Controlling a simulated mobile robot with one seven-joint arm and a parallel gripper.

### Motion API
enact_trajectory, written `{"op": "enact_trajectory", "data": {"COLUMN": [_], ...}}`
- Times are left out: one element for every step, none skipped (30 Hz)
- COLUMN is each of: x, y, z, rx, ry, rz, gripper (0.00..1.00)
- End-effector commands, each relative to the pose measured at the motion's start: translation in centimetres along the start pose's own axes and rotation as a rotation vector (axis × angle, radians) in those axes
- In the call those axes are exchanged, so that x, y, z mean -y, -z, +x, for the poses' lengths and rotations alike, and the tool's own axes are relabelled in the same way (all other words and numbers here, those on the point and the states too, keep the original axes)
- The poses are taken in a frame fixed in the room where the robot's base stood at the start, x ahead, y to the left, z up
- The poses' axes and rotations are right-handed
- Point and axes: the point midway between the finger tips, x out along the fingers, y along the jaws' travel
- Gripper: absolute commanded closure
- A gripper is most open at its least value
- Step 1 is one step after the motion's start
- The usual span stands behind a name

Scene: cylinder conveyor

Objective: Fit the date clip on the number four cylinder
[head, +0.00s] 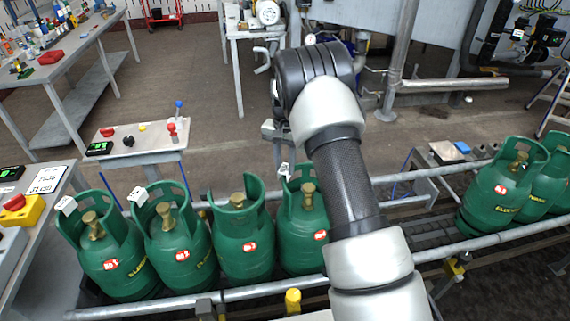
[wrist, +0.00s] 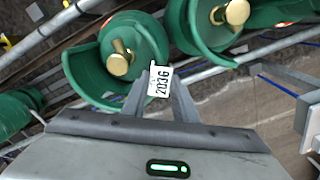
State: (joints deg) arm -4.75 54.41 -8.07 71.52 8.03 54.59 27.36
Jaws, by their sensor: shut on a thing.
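The number four cylinder (head: 304,228) is green and stands upright at the right end of a row on the conveyor. Its collar and brass valve (wrist: 120,58) show in the wrist view. My gripper (wrist: 158,88) is shut on the white date clip (wrist: 160,81), which reads 2036. The clip (head: 285,170) is at the far-left rim of that cylinder's collar in the head view. I cannot tell whether it sits on the rim or just beside it. My arm covers part of the gripper in the head view.
The number three cylinder (head: 242,240) stands close on the left, with no clip visible. The number two (head: 178,240) and number one (head: 116,255) cylinders carry white clips. Conveyor rails run along both sides. More cylinders (head: 500,195) stand at the right, beyond empty rollers.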

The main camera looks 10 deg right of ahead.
Motion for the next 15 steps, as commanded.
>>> {"op": "enact_trajectory", "data": {"x": [0.0,0.0,0.0,0.0,0.0,0.0,0.0,0.0,0.0,0.0,0.0,0.0,0.0,0.0,0.0], "y": [0.0,0.0,0.0,0.0,0.0,0.0,0.0,0.0,0.0,0.0,0.0,0.0,0.0,0.0,0.0], "z": [0.2,0.3,0.4,0.5,0.6,0.7,0.7,0.8,0.9,1.0,1.1,1.1,1.2,1.3,1.4], "rx": [0.000,0.000,0.000,0.000,0.000,0.000,0.000,0.000,0.000,0.000,0.000,0.000,0.000,0.000,0.000], "ry": [0.000,0.000,0.000,0.000,0.000,0.000,0.000,0.000,0.000,0.000,0.000,0.000,0.000,0.000,0.000], "rz": [0.000,0.000,0.000,0.000,0.000,0.000,0.000,0.000,0.000,0.000,0.000,0.000,0.000,0.000,0.000], "gripper": [0.95,0.95,0.95,0.95,0.95,0.95,0.95,0.95,0.95,0.95,0.95,0.95,0.95,0.95,0.95]}}
